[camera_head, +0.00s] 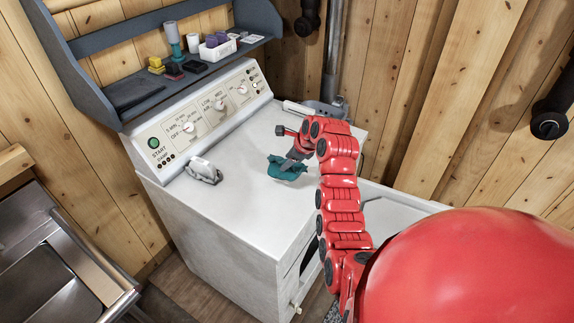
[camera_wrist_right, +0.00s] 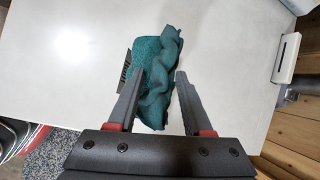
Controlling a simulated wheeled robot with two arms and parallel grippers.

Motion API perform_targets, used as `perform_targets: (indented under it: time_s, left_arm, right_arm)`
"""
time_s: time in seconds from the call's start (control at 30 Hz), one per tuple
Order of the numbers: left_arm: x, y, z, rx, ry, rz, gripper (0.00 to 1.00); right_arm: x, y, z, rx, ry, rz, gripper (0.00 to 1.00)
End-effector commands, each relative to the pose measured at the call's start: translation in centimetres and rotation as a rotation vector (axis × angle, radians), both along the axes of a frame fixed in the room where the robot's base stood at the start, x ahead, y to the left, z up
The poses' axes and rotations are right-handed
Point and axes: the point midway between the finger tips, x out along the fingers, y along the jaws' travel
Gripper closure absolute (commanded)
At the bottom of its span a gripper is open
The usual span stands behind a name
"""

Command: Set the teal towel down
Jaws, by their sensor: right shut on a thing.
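The teal towel (camera_head: 288,168) is a small crumpled cloth over the white top of the dryer (camera_head: 235,185), near its middle. My right gripper (camera_head: 298,153) reaches down to it from the right and is shut on it. In the right wrist view the towel (camera_wrist_right: 158,70) bunches between and beyond the two fingers of the gripper (camera_wrist_right: 160,85), over the white surface. I cannot tell whether the towel's underside touches the top. My left gripper does not show in either view.
A grey-and-white object (camera_head: 204,170) lies on the dryer top left of the towel. A white cylindrical thing (camera_head: 298,108) lies at the back right. A dark shelf (camera_head: 128,93) with bottles and small boxes stands behind the control panel. A metal sink (camera_head: 50,265) is at left.

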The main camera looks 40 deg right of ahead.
Motion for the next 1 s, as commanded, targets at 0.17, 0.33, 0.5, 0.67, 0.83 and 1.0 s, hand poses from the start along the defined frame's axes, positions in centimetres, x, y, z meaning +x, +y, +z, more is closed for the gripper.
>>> perform_targets:
  time_s: [0.17, 0.33, 0.5, 0.67, 0.83, 1.0]
  left_arm:
    - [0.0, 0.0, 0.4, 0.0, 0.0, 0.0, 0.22]
    - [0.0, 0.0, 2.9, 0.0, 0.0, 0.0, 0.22]
    - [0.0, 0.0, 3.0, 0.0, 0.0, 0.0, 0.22]
    - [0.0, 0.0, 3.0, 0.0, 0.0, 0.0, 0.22]
    - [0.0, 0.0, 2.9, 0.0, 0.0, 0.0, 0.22]
    - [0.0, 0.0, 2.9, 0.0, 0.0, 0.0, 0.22]
  right_arm:
    - [0.7, 0.0, 0.0, -0.001, -0.001, 0.0, 1.0]
    - [0.7, 0.1, -2.0, 0.003, 0.003, 0.0, 1.0]
    - [0.8, -0.1, -3.6, -0.002, -0.003, 0.0, 1.0]
    - [0.8, -0.1, -3.6, -0.001, -0.003, -0.001, 1.0]
    - [0.8, -0.1, -3.8, -0.001, -0.003, -0.001, 0.39]
    - [0.7, -0.1, -3.8, -0.001, -0.002, -0.001, 0.18]
